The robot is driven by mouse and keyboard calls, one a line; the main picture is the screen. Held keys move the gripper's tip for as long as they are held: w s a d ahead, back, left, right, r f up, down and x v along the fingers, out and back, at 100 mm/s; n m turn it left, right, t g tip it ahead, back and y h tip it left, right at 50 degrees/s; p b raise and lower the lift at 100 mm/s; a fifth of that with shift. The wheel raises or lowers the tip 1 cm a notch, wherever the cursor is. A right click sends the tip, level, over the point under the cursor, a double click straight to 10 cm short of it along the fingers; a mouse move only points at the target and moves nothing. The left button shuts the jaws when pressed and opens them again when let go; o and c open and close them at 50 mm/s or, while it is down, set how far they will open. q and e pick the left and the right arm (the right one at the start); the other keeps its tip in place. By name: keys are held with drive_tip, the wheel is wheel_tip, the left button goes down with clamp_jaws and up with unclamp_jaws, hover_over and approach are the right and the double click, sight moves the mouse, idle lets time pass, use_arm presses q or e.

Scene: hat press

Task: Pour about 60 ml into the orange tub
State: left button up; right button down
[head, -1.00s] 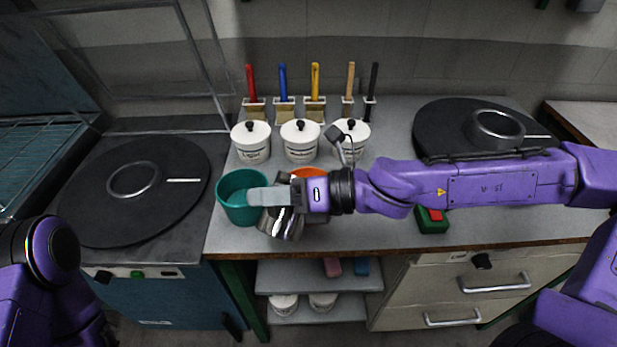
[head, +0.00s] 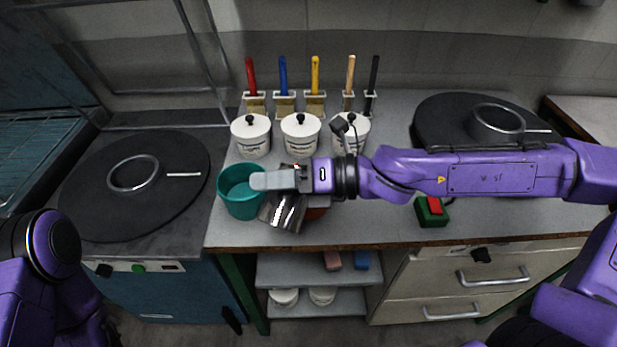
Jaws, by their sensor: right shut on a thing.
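My right gripper (head: 272,181) is shut on a shiny metal cup (head: 283,212), which is tilted and hangs just right of the teal tub. The orange tub (head: 315,213) is mostly hidden behind the cup and my right gripper; only a small part of it shows below the wrist. I cannot tell whether anything flows from the cup or how much is in either vessel. Of my left arm only a link shows at the lower left; its gripper is out of view.
A teal tub (head: 238,205) stands close left of the cup. Several lidded white pots (head: 251,142) and brushes stand behind. A green box with a red button (head: 431,211) is at right. Round black plates (head: 180,206) lie on both sides. The bench front is clear.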

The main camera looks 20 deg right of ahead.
sight(264, 218)
drive_tip(key=shift+w+d+m, duration=0.15)
drive_tip(key=shift+m, duration=0.15)
drive_tip(key=shift+w+d+r+m+y, duration=0.35)
drive_tip(key=shift+w+r+m+y, duration=0.1)
drive_tip(key=shift+r+m, duration=0.15)
idle(1.2)
drive_tip(key=s+n, duration=0.1)
drive_tip(key=s+a+n+h+p, duration=0.1)
drive_tip(key=shift+a+n+p, duration=0.25)
drive_tip(key=shift+n+p, duration=0.05)
drive_tip(key=f+b, duration=0.1)
drive_tip(key=f+n+h+b, duration=0.1)
drive_tip(key=s+a+f+n, duration=0.1)
drive_tip(key=shift+f+t+b, duration=0.2)
drive_tip(key=shift+t+b, duration=0.1)
drive_tip(key=shift+b, duration=0.1)
drive_tip(key=shift+s+a+r+n+h, duration=0.25)
drive_tip(key=shift+r+n+h, duration=0.05)
drive_tip(key=shift+h, duration=0.05)
drive_tip(key=shift+a+f, duration=0.1)
drive_tip(key=shift+f+b, duration=0.3)
drive_tip(key=shift+b, duration=0.25)
drive_tip(key=shift+r, duration=0.15)
